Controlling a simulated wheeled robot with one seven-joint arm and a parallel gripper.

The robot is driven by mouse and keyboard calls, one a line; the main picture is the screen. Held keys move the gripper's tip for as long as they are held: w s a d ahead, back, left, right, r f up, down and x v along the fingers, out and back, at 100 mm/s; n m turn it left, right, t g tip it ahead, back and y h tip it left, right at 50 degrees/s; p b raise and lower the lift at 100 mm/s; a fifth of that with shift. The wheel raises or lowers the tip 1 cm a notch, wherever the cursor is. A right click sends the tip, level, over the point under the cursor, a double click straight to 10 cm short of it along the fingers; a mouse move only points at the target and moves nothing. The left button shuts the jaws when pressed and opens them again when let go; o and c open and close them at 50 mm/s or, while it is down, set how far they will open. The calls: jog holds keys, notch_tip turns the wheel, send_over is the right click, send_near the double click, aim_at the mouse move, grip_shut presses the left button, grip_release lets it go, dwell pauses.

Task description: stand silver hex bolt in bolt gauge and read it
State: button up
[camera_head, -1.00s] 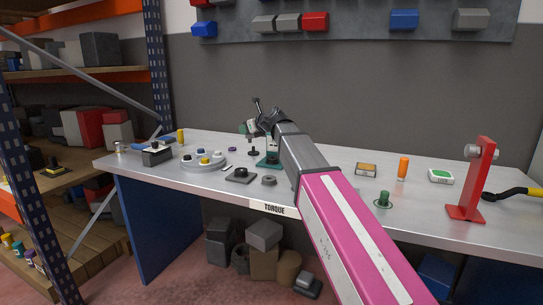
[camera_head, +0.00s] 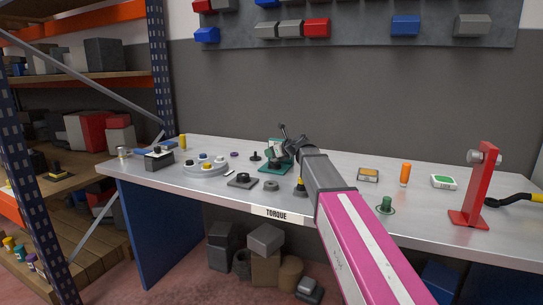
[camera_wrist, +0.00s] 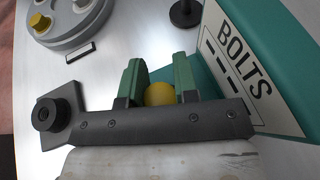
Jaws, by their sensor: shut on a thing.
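The teal bolt gauge (camera_head: 264,168) stands mid-bench, partly hidden by my gripper (camera_head: 283,142). In the wrist view its teal body (camera_wrist: 287,55) with a white BOLTS label fills the right side. My gripper's green fingers (camera_wrist: 159,78) are shut around a round yellow piece (camera_wrist: 161,94), close beside the gauge. Its lower part is hidden, so I cannot tell whether it touches the gauge. I cannot make out a silver hex bolt for certain. A round grey tray (camera_head: 205,172) left of the gauge holds several yellow, pale and dark-capped pieces.
A dark square block with a round top (camera_head: 242,181) and a grey ring (camera_head: 271,185) lie in front of the gauge. A black peg (camera_head: 255,156) stands left of it. To the right are an orange cylinder (camera_head: 405,175) and a red stand (camera_head: 482,190).

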jog(key=shift+f, duration=0.45)
jog(key=shift+f, duration=0.1)
jog(key=o, duration=1)
jog(key=shift+f, duration=0.1)
jog(key=shift+c, duration=0.2)
jog(key=v, duration=1.2)
dwell(0.5)
